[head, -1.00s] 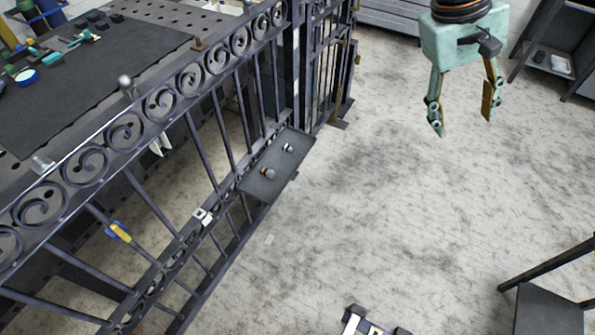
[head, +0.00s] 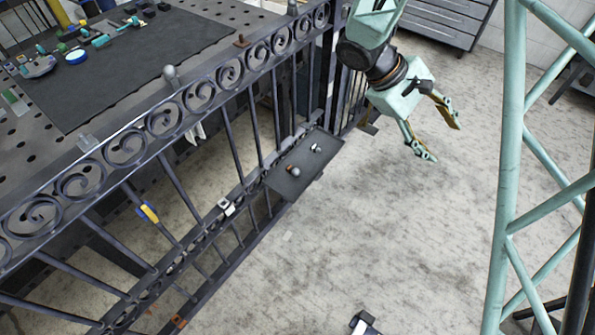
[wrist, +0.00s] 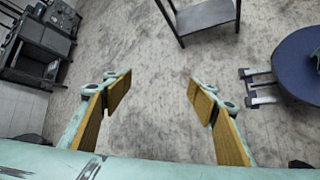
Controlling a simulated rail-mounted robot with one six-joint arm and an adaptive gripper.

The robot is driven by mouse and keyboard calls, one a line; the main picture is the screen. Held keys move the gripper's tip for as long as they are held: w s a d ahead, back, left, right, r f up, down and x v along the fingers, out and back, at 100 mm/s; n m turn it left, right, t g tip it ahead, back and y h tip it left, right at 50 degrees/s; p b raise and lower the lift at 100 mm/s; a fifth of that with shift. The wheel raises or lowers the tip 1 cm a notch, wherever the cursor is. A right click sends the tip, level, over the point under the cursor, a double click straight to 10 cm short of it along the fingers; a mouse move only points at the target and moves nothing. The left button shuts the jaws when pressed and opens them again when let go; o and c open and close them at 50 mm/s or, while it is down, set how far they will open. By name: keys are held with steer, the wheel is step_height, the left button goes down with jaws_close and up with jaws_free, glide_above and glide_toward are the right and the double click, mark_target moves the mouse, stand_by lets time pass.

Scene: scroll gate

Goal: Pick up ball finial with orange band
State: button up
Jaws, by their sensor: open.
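Two small ball finials rest on a dark tray (head: 279,187) fixed to the scroll gate. The nearer finial (head: 293,170) has a grey ball and an orange-brown part. The farther finial (head: 316,148) looks grey and white, with no orange that I can see. My gripper (head: 438,130) is open and empty, above the floor to the right of the tray and apart from it. In the wrist view my gripper (wrist: 160,92) shows both fingers wide apart with only floor between them; no finial shows there.
The scroll gate (head: 230,73) runs diagonally, with a workbench (head: 155,62) behind it. A white clamp-like piece (head: 226,207) and a yellow-and-blue item (head: 149,212) are on the gate. A pale green lattice frame (head: 505,200) stands at the right. Floor right of the tray is clear.

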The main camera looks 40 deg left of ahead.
steer(key=s+a+f+n+t+y+p, duration=0.1)
steer(key=a+f+n+t, duration=0.4)
steer(key=a+f, duration=0.6)
steer(key=s+a+f+n+t+y+p, duration=0.1)
steer(key=s+a+f+n+t, duration=0.15)
steer(key=a+f+n, duration=0.85)
steer(key=s+a+f+n+t+y+p, duration=0.2)
steer(key=s+a+f+n+y, duration=0.6)
steer(key=s+a+f, duration=0.8)
steer(key=a+f+t+y, duration=0.1)
steer(key=a+f, duration=0.1)
steer(key=a, duration=0.1)
steer(key=shift+a, duration=0.15)
glide_toward(292, 173)
steer(key=shift+b+x, duration=0.45)
steer(key=shift+x, duration=1.2)
steer(key=shift+w+a, duration=0.1)
steer(key=shift+w, duration=0.2)
